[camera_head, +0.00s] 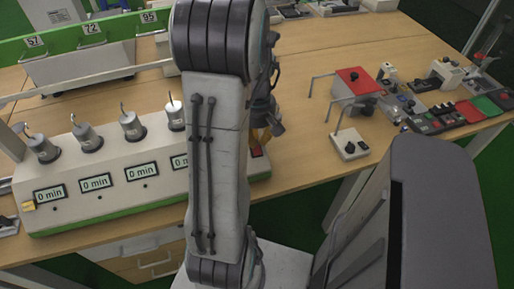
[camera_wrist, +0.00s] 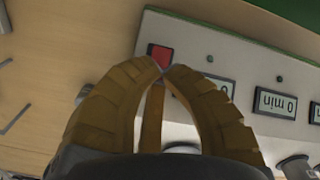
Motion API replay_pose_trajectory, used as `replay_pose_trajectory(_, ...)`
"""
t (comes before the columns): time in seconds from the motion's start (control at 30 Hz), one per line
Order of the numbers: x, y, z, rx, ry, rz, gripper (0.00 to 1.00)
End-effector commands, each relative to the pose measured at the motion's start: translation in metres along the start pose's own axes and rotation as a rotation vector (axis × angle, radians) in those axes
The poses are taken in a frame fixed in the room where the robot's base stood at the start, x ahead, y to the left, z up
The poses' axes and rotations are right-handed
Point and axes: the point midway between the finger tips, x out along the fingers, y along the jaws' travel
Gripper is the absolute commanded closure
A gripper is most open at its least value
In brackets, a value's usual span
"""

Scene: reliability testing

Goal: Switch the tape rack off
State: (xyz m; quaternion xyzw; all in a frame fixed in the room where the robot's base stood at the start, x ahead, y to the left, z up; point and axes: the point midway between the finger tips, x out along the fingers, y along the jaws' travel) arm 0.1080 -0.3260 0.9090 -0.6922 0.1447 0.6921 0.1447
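The tape rack (camera_head: 110,205) is a long white box with a green base edge on the left of the table. Small displays reading "0 min" line its front, and grey cylinders with hooks stand on top. It also shows in the wrist view (camera_wrist: 225,68). A red rocker switch (camera_wrist: 160,56) sits at its end; in the head view the red switch (camera_head: 256,152) shows just right of my arm. My gripper (camera_wrist: 162,72) has its yellow-brown fingertips together, right at the near edge of the switch. Whether they touch it cannot be told. My arm hides part of the rack.
On the right of the table stand a red-topped box (camera_head: 357,82), a small white box with a black knob (camera_head: 349,146) and several control boxes. A white bin (camera_head: 80,65) with numbered tags stands behind the rack. Bare wood (camera_head: 300,120) lies right of my gripper.

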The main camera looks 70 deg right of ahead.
Motion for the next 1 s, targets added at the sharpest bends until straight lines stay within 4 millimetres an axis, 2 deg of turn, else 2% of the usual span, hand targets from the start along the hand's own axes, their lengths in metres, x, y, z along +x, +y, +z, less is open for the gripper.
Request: replay_pose_trajectory(1.0, 0.014, 0.000, 0.000, 0.000, 0.000, -0.001, 1.00)
